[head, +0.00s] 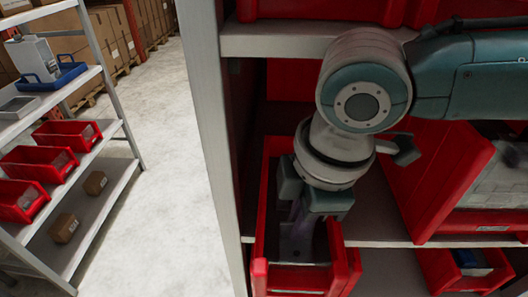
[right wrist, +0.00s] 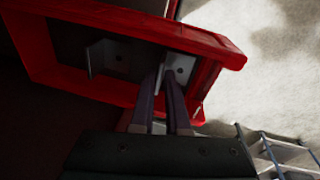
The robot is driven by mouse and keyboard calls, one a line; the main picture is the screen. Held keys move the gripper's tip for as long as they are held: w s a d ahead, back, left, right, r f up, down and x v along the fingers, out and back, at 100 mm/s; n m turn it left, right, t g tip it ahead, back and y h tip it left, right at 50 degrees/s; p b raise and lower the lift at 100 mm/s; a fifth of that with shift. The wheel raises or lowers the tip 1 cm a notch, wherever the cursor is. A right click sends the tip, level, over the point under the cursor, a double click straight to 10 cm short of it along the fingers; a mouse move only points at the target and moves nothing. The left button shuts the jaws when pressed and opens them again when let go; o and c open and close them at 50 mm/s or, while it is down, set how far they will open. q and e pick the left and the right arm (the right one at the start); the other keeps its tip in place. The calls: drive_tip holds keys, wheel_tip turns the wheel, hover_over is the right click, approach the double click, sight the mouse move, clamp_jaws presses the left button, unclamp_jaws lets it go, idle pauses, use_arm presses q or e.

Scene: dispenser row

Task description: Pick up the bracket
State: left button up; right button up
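My right gripper (right wrist: 162,76) points down into a red bin on the shelf. In the right wrist view its two dark fingers stand a little apart, with the upright flange of a grey metal bracket (right wrist: 180,68) between their tips. I see no clear contact. The bracket has a hole in its flat plate and lies near the bin's end wall; the fingers hide part of it. A second grey bracket (right wrist: 110,58) lies apart from it in the same bin. In the head view the gripper (head: 300,228) is over the bin (head: 259,235). My left gripper is not in view.
The bin's red walls stand close around the gripper. A shelf board (head: 270,40) is above, and a larger red bin (head: 425,175) stands to the right. A grey shelf post (head: 213,130) is at left, with open floor (head: 170,150) beyond it.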

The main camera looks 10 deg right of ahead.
clamp_jaws()
idle(0.7)
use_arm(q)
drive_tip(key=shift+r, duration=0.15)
use_arm(e)
drive_tip(key=shift+r, duration=0.1)
